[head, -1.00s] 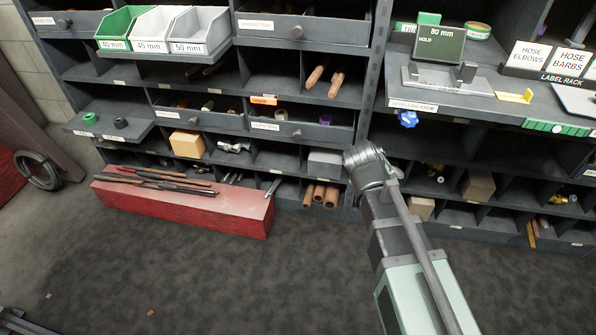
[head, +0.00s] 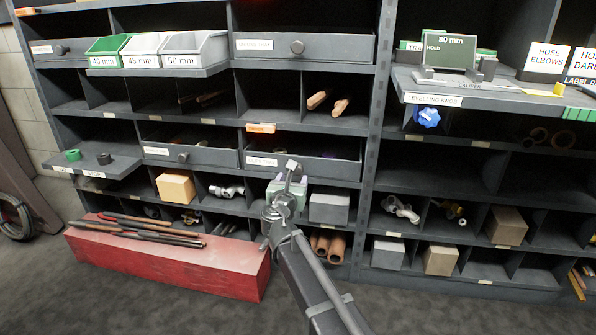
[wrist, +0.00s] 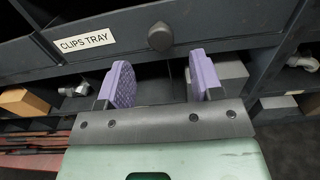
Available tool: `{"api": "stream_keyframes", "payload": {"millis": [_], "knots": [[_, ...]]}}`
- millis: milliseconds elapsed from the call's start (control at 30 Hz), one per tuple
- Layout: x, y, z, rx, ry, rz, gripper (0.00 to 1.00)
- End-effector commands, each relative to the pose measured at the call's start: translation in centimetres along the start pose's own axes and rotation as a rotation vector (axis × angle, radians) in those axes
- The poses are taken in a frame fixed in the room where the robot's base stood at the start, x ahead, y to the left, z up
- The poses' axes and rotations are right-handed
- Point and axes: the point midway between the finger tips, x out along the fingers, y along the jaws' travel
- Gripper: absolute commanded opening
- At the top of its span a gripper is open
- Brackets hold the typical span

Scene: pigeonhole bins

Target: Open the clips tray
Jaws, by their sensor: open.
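The clips tray (head: 335,168) is a dark grey drawer in the middle of the shelving, with a white label at its left. It looks closed in the row. In the wrist view its front (wrist: 215,25) spans the top, with the CLIPS TRAY label (wrist: 87,40) and a round dark knob (wrist: 160,37). My gripper (wrist: 158,78) is open, its two purple pads apart and empty. The knob lies beyond the fingertips, between them across the picture and slightly above. In the head view my gripper (head: 290,172) covers the knob area of the tray.
Below the tray are cubbies with a grey box (head: 329,207) and copper-coloured pipes (head: 327,246). A red beam (head: 170,262) lies on the floor at left. A shelf with green and dark rings (head: 95,166) juts out at left, and a caliper shelf (head: 480,92) at right.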

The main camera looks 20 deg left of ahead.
Motion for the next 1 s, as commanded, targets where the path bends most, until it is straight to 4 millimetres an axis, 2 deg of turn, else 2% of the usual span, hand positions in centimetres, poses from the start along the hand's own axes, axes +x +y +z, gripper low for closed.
{"api": "stream_keyframes", "payload": {"millis": [100,300,600,900,1000], "knots": [[3.3,0.2,0.0,0.001,0.000,-0.002,0.60],[7.1,0.1,0.0,0.002,0.001,-0.002,0.60],[7.6,0.0,0.0,0.002,0.001,-0.001,0.58],[7.5,0.0,0.0,0.003,0.001,-0.001,0.12],[7.5,0.0,0.0,0.003,0.001,-0.001,0.00]]}}
